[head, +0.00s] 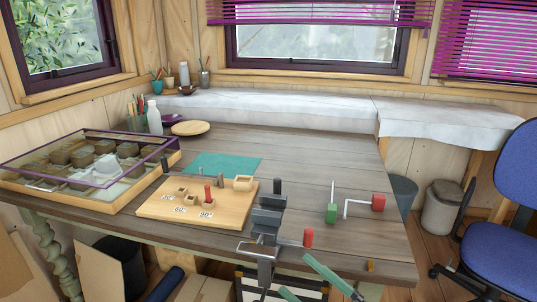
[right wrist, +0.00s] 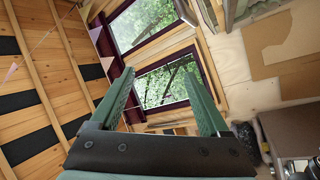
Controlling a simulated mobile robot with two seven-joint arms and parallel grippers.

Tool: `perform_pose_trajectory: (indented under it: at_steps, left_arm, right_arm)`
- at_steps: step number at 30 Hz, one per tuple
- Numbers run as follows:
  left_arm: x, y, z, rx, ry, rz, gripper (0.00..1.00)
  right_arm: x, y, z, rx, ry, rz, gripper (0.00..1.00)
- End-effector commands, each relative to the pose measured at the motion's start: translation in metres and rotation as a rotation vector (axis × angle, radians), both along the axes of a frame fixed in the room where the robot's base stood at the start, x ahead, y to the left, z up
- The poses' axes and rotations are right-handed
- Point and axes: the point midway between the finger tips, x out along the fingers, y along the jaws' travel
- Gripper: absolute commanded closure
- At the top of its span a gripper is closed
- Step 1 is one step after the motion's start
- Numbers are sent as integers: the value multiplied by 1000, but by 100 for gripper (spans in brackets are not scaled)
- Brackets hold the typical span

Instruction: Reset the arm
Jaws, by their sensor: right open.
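My right gripper (head: 295,273) is at the bottom of the head view, in front of the table's near edge, with its green fingers apart. In the right wrist view the two green fingers (right wrist: 168,98) are spread wide with nothing between them. That view looks towards windows and plank walls, with no tabletop between the fingers. My left gripper is not in the head view.
The table (head: 330,150) bears a wooden board (head: 150,209) with small blocks, a dark grey vise-like fixture (head: 267,217), red (head: 378,202) and green (head: 331,213) handled bent rods, and a glass-topped case (head: 125,192). A blue chair (head: 503,240) stands right.

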Motion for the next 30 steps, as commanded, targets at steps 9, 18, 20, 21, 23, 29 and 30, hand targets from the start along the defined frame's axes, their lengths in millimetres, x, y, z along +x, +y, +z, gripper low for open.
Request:
perform_pose_trajectory:
  at_steps: [9, 18, 20, 21, 23, 29, 30]
  left_arm:
    - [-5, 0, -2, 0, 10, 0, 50]
    - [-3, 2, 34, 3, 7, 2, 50]
    - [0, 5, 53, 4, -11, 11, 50]
    - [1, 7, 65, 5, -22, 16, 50]
    - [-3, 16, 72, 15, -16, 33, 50]
    - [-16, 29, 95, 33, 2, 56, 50]
    - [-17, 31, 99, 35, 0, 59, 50]
  right_arm:
    - [-45, -71, -197, 302, 904, -527, 20]
    - [-145, -76, -259, 340, 1398, -672, 20]
    - [-147, -80, -246, 342, 1396, -683, 20]
    - [-148, -83, -238, 345, 1392, -690, 20]
    - [-150, -87, -225, 347, 1389, -701, 20]
    - [-156, -99, -196, 354, 1378, -728, 20]
    - [-157, -101, -193, 354, 1377, -732, 20]
